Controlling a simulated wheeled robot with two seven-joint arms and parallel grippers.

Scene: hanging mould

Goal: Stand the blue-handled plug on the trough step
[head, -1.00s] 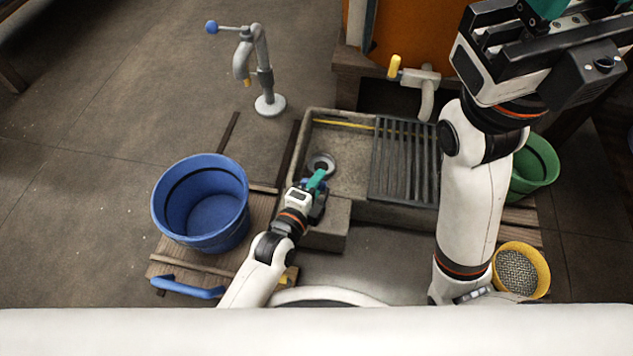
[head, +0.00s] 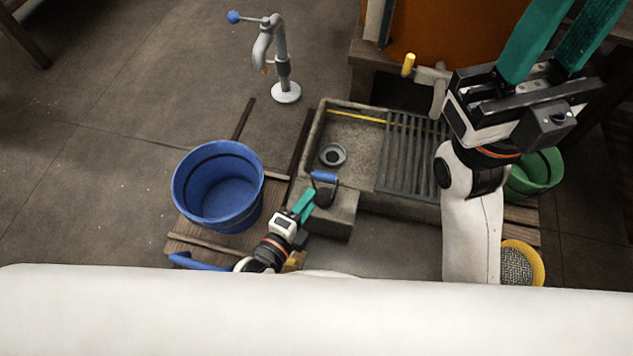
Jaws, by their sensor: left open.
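The blue-handled plug (head: 324,178) stands upright, its dark body on the trough step (head: 338,222), a stone block at the trough's near left corner. Its blue handle is on top. My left gripper (head: 308,199) has teal fingers and is just left of and nearer than the plug, apart from its handle as far as I can see. It is open and holds nothing visible. The stone trough (head: 352,165) has a bare round drain (head: 332,155) in its floor. My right gripper (head: 575,15) is raised at the upper right, its teal fingers apart and empty.
A blue bucket (head: 218,188) stands on wooden slats left of the step. A dark grate (head: 408,152) covers the trough's right part. A grey standpipe (head: 283,70) rises behind. A green bucket (head: 538,172) and yellow sieve (head: 522,262) are at right.

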